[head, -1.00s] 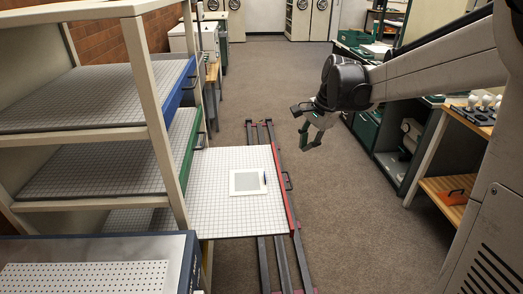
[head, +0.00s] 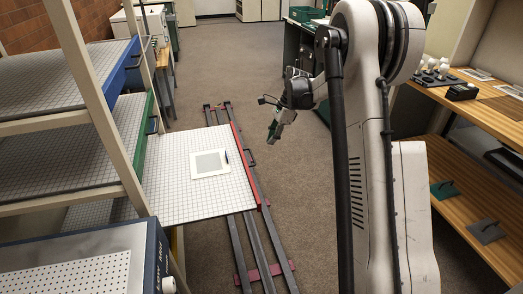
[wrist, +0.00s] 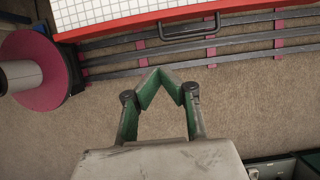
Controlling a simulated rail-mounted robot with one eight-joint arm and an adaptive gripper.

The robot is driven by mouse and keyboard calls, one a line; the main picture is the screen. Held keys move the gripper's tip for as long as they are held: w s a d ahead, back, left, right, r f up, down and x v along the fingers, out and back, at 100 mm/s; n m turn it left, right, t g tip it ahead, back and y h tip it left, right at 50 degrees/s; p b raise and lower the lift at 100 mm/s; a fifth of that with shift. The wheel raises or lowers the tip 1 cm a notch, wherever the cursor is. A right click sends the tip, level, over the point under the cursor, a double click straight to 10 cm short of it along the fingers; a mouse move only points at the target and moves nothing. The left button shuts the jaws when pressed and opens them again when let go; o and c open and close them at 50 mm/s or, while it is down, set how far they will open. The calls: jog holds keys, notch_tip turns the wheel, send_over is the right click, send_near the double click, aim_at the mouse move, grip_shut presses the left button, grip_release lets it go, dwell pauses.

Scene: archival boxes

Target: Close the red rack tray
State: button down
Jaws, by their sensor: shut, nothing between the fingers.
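The red rack tray (head: 182,190) is pulled out of the rack at the left, over the floor rails. Its top is a white grid, and its red front edge (head: 243,165) carries a dark handle (head: 249,158). A pale framed sheet (head: 209,164) with a dark pen-like item lies on the tray. My gripper (head: 273,136) hangs to the right of the tray's front, apart from it. In the wrist view my gripper (wrist: 149,72) has its green fingertips together and empty. The red edge (wrist: 150,22) and the handle (wrist: 189,27) show beyond the fingertips.
The rack's blue tray (head: 118,68) and green tray (head: 139,148) are pushed in above. Dark floor rails (head: 245,240) run under the red tray. A blue cabinet (head: 155,255) stands front left. A wooden shelf (head: 460,205) is at the right. The carpet between is clear.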

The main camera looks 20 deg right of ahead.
jog(key=w+a+f+b, duration=0.1)
jog(key=a+f+b, duration=0.3)
jog(key=a+f, duration=0.3)
jog(key=shift+x, duration=0.8)
